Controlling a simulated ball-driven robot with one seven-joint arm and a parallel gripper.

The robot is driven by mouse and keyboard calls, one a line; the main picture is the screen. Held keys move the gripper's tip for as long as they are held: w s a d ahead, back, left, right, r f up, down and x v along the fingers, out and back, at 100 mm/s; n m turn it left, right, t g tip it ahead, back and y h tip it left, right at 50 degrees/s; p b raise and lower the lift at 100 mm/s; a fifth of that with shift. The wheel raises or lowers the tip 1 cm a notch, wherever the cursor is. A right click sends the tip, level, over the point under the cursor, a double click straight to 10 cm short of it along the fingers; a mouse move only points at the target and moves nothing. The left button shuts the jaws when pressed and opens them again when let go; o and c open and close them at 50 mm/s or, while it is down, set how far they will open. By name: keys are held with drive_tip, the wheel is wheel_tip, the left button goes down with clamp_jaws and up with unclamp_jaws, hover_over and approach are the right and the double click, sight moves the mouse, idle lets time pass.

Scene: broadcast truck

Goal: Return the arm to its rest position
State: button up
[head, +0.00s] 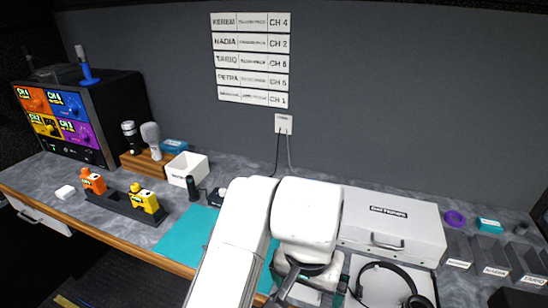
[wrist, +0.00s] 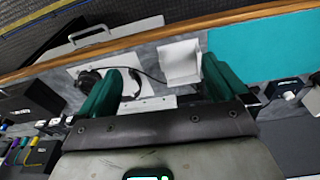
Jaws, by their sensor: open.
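My white arm reaches over the front of the counter in the head view, bent at a large white joint. My gripper (wrist: 165,78) shows in the wrist view with its two dark green fingers wide apart and nothing between them. In the head view the gripper (head: 310,290) is partly hidden by my own arm at the lower edge. Beyond the fingers lie a white open holder (wrist: 180,63) and a black headset (wrist: 88,80). I cannot tell how far the fingers are from them.
A white case (head: 395,222) stands behind the headset (head: 390,268). A teal mat (head: 185,238) lies left of my arm. Orange and yellow blocks sit in a dark rack (head: 118,207). A white bin (head: 188,168) and labelled slots (head: 495,258) stand on the counter.

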drive_tip(key=w+d+f+t+h, duration=0.1)
drive_tip(key=d+f+h, duration=0.1)
drive_tip(key=d, duration=0.9)
drive_tip(key=d+f+t+h, duration=0.1)
drive_tip(key=d+f+t, duration=0.1)
drive_tip(key=d, duration=0.9)
drive_tip(key=s+d+f+n+g, duration=0.1)
drive_tip(key=s+d+f+n, duration=0.2)
drive_tip(key=s+d+f, duration=0.4)
drive_tip(key=s+a+f+g+y, duration=0.1)
drive_tip(key=s+a+f, duration=0.1)
drive_tip(key=s, duration=0.4)
drive_tip(key=s+a+f+y, duration=0.1)
drive_tip(key=s+a+f, duration=0.2)
drive_tip(key=s+f, duration=0.2)
drive_tip(key=s+a+f+n+g+y, duration=0.1)
drive_tip(key=s+a+f, duration=0.1)
drive_tip(key=s+f, duration=0.2)
drive_tip(key=s, duration=0.3)
drive_tip(key=shift+a+g+y, duration=0.25)
drive_tip(key=shift+g+y, duration=0.05)
drive_tip(key=shift+y, duration=0.1)
